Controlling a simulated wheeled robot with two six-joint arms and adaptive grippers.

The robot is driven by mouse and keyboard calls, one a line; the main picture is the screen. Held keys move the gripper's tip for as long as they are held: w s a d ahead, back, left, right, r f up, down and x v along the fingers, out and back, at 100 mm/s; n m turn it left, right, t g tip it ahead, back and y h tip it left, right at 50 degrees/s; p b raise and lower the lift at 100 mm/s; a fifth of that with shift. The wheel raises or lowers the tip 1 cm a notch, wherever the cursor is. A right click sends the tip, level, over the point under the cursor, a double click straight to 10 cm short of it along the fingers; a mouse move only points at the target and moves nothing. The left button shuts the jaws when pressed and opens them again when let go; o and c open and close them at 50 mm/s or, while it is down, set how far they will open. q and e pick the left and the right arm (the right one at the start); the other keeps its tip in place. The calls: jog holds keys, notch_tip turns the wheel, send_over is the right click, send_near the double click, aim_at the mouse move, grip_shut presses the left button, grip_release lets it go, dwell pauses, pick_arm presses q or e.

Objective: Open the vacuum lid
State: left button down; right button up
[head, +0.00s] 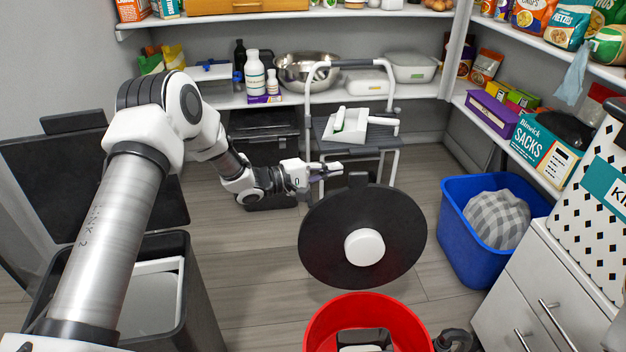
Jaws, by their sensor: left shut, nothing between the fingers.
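The vacuum is a red round canister (318,325) at the bottom middle of the head view, cut off by the lower edge. Its open top shows dark and pale parts inside. The vacuum lid (325,245) is a black disc with a white round knob in its middle. It stands tilted up behind the canister, and a small black tab sticks out of its top edge. My left gripper (338,171) is shut and empty, just above and left of the lid's upper edge. Whether it touches the lid is not clear. My right gripper is not in view.
A blue bin (463,245) with a checked cloth stands at right, beside white drawers (535,300). A grey step stool (388,138) carrying a white item stands behind the lid. An open dark bin (185,300) is at left. Shelves line the back; some floor between is clear.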

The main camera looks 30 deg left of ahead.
pick_arm(q)
jog(key=d, duration=0.1)
jog(key=s+d, duration=0.1)
jog(key=s+d+b, duration=0.1)
jog(key=shift+s+r, duration=0.15)
jog(key=shift+r, duration=0.15)
jog(key=shift+s+d+r, duration=0.1)
jog(key=shift+s+r, duration=0.05)
jog(key=s+d+p, duration=0.3)
jog(key=s+p, duration=0.1)
jog(key=s, duration=0.1)
jog(key=shift+s+r, duration=0.25)
jog(key=shift+r, duration=0.05)
jog(key=shift+w+r+p, duration=0.1)
jog(key=shift+p, duration=0.2)
